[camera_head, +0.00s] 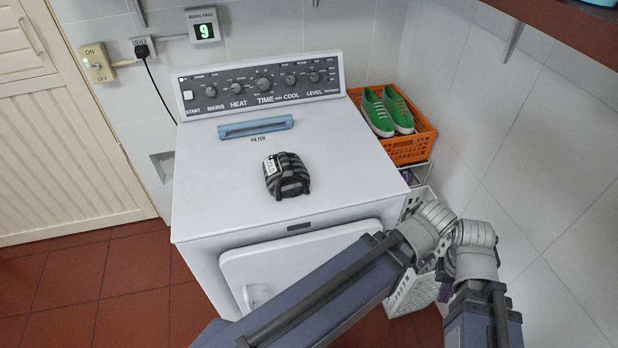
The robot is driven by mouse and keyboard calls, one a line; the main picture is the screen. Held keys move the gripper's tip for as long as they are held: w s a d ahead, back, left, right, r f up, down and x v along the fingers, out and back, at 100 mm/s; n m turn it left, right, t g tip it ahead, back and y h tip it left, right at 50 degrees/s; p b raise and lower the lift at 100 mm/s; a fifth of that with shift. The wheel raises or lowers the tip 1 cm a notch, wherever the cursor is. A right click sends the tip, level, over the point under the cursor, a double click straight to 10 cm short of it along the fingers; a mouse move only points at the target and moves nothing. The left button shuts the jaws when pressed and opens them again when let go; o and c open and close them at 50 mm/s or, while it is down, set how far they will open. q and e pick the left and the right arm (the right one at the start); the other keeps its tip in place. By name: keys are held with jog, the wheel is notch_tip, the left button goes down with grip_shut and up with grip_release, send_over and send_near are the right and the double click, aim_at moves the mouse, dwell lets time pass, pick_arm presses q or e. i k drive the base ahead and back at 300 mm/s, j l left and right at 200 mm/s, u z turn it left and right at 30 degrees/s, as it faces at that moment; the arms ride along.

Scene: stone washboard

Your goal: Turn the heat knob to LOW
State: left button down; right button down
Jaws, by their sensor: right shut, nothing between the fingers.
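The heat knob (236,88) is a small dark round knob on the black sloping control panel (325,91) at the back of the white dryer (203,190). It sits above the word HEAT, between the MAINS knob (211,91) and the larger TIME knob (264,84). Its pointer and the small markings around it are too small to read. Nothing touches or covers it. No fingers show in the frame, and neither gripper can be seen.
A blue filter handle (255,127) and a dark striped bundle (286,176) lie on the dryer top. An orange crate (408,150) with green shoes (388,110) stands right of the dryer, near the tiled wall. A wooden shelf (585,30) overhangs at upper right.

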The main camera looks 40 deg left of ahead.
aim_at(236, 87)
jog(key=k+j, duration=0.8)
jog(key=j, duration=0.6)
jog(key=k+j+u, duration=0.1)
jog(key=j, duration=0.55)
jog(key=k+j, duration=0.1)
jog(key=j, duration=0.6)
